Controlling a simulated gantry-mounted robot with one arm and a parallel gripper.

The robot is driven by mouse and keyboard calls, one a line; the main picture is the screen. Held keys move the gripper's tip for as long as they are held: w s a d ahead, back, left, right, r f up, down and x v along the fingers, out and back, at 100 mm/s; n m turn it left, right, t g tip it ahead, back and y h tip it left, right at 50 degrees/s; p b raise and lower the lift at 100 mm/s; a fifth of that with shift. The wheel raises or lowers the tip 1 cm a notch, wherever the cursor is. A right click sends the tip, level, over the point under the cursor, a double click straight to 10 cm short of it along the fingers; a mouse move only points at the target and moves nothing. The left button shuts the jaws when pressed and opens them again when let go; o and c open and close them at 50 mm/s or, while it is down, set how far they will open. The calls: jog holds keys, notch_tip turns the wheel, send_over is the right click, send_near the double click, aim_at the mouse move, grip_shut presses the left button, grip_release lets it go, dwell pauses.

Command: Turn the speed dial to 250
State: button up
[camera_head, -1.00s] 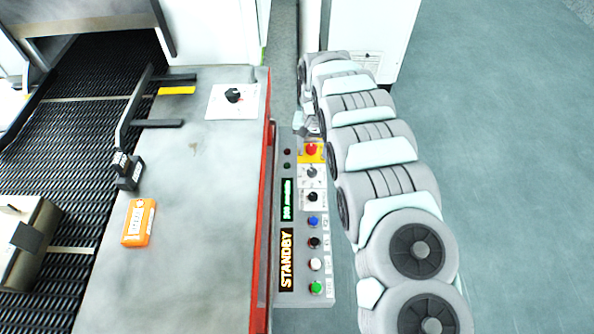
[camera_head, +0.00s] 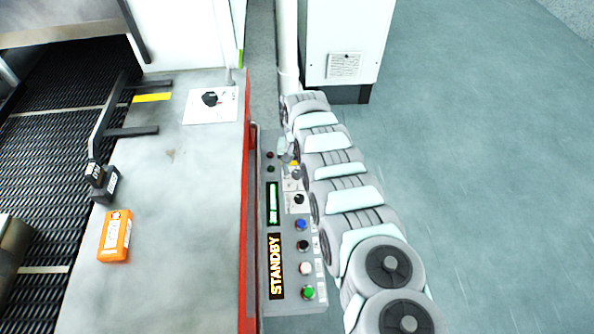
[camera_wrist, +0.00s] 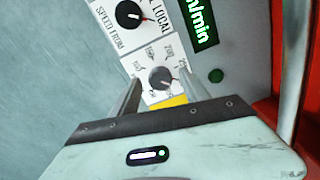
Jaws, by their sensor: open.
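The speed dial (camera_wrist: 160,78) is a small dark round knob on a white scale plate with printed numbers. In the wrist view it sits between the two fingers of my gripper (camera_wrist: 160,83). The fingers are open, one on each side of the knob; I cannot tell whether they touch it. The knob's pointer is too small to read. In the head view the dial (camera_head: 297,174) is partly covered, and my gripper (camera_head: 286,158) is over the upper part of the control panel (camera_head: 285,308).
A black "SPEED FROM" selector knob (camera_wrist: 130,15) is beside the dial. A green display (camera_head: 272,203), a "STANDBY" display (camera_head: 276,266) and several coloured buttons share the panel. A red edge (camera_head: 246,230) borders it on the left. Open floor lies right.

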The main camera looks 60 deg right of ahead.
grip_shut()
dwell(0.5)
